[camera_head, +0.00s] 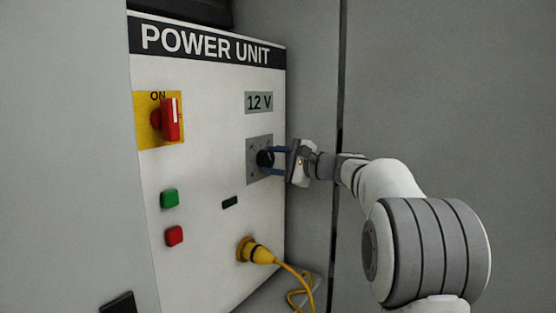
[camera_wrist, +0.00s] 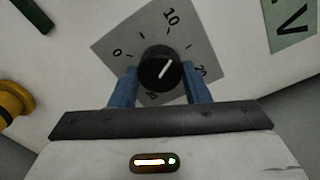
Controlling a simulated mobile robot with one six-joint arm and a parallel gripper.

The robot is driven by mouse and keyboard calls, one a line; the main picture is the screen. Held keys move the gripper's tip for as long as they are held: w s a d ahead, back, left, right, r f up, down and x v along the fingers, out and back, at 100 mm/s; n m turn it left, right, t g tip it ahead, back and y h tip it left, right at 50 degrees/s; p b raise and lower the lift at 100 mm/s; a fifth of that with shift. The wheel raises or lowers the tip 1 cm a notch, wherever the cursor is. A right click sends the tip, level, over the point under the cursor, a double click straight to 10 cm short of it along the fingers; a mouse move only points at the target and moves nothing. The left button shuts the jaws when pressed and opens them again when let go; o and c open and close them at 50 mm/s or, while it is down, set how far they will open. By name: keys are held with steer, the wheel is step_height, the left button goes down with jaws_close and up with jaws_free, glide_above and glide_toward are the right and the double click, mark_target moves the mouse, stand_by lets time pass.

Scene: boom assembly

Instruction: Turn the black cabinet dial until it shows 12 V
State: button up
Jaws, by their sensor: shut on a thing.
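The black dial (camera_head: 265,158) sits on a grey scale plate on the white power unit panel. In the wrist view the dial (camera_wrist: 160,68) has a white pointer line aimed up and to the right, just past the 10 mark. The display (camera_head: 259,102) above the dial reads 12 V. My gripper (camera_head: 268,160) reaches in from the right, with its blue fingers above and below the dial. In the wrist view my gripper (camera_wrist: 159,82) has one finger on each side of the dial, shut on it. Part of the scale's lower edge is hidden.
A red rotary switch (camera_head: 170,119) on a yellow plate is at upper left. A green button (camera_head: 169,198) and a red button (camera_head: 174,236) are below it. A yellow plug (camera_head: 256,252) with a yellow cable is below the dial. Grey walls flank the panel.

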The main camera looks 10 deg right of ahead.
steer(key=shift+r, duration=0.15)
steer(key=o, duration=1)
steer(key=shift+c, duration=0.2)
steer(key=b+v, duration=0.1)
steer(key=v, duration=0.6)
steer(key=shift+s+d, duration=0.25)
steer(key=shift+d, duration=0.05)
